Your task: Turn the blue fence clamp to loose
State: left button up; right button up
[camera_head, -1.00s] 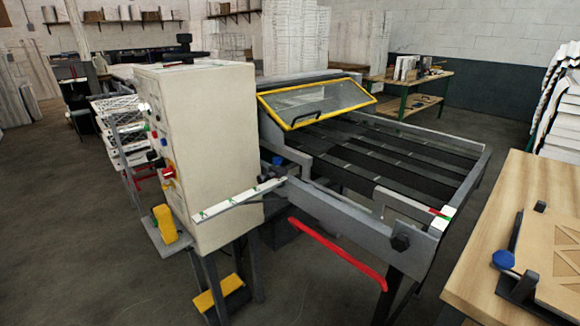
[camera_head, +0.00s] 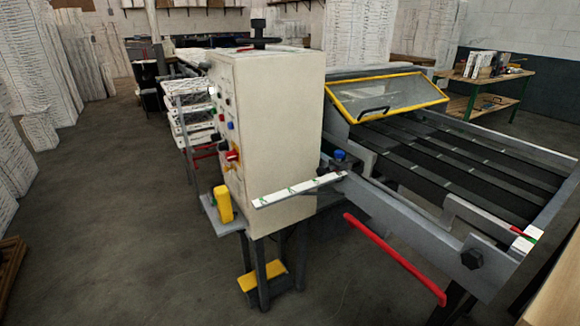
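A small blue knob (camera_head: 340,155), which looks like the blue fence clamp, sits on the machine's side frame just right of the cream control cabinet. It is small, and I cannot tell whether it is set tight or loose. A white scale strip with green marks (camera_head: 290,191) sticks out to the left just below it. Neither of my grippers shows in the head view.
The control cabinet (camera_head: 270,130) carries buttons and a red and yellow switch (camera_head: 232,155). A long red bar (camera_head: 395,258) slants along the machine's front. Open floor (camera_head: 130,250) lies at left.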

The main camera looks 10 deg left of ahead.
aim_at(340, 155)
jog(key=i+l+z, duration=0.15)
jog(key=i, duration=0.4)
jog(key=i+l+z, duration=0.15)
jog(key=i, duration=0.35)
